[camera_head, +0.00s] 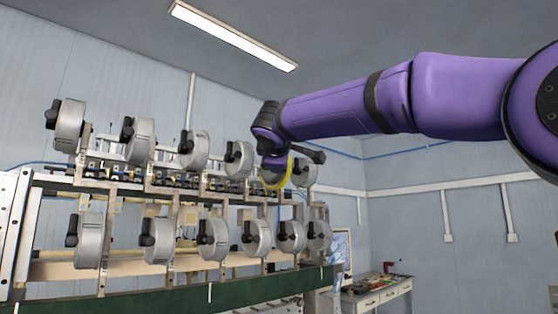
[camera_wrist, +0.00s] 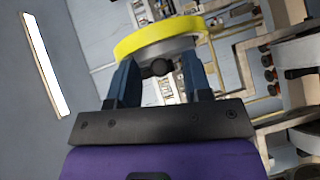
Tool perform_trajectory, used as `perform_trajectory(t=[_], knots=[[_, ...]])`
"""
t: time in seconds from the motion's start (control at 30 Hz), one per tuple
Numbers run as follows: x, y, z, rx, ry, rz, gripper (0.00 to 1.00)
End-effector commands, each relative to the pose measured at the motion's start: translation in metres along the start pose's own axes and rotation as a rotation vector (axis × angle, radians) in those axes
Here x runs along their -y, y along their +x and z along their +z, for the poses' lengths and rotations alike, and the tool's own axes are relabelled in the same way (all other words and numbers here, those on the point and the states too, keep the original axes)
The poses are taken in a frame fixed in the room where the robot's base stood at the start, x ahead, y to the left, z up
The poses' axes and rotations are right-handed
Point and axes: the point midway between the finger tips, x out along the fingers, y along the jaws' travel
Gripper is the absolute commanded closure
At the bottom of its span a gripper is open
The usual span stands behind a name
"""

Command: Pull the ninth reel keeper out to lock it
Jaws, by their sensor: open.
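A grey reel with a yellow rim (camera_head: 285,181) is in the upper row of the winder, partly hidden behind my wrist. It also shows in the wrist view, where its yellow rim (camera_wrist: 160,38) curves above my fingers. A dark round keeper knob (camera_wrist: 158,68) sits at the middle of this reel's face. My gripper (camera_wrist: 159,65) is open, with one blue-grey finger on each side of the knob. I cannot tell whether either finger touches the knob. In the head view my fingers cannot be made out, and the knob is hidden.
Other grey reels with black keepers stand left of it, like this upper reel (camera_head: 196,152), and a lower row (camera_head: 258,237) runs beneath. Metal brackets and rails surround them. A workbench (camera_head: 375,294) stands at the lower right. The room right of the winder is open.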

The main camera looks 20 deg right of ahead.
Motion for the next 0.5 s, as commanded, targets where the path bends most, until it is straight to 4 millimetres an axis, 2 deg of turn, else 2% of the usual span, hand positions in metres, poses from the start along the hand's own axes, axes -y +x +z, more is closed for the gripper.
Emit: perform_trajectory(t=[0.03, 0.2, 0.5], knots=[[0.0, -0.0001, 0.0, 0.0, 0.0, 0.0, 0.59], [0.0001, -0.0002, 0.0, 0.0, 0.0, 0.0, 0.98], [-0.0005, -0.0067, 0.0069, 0.001, 0.001, 0.0, 1.0]])
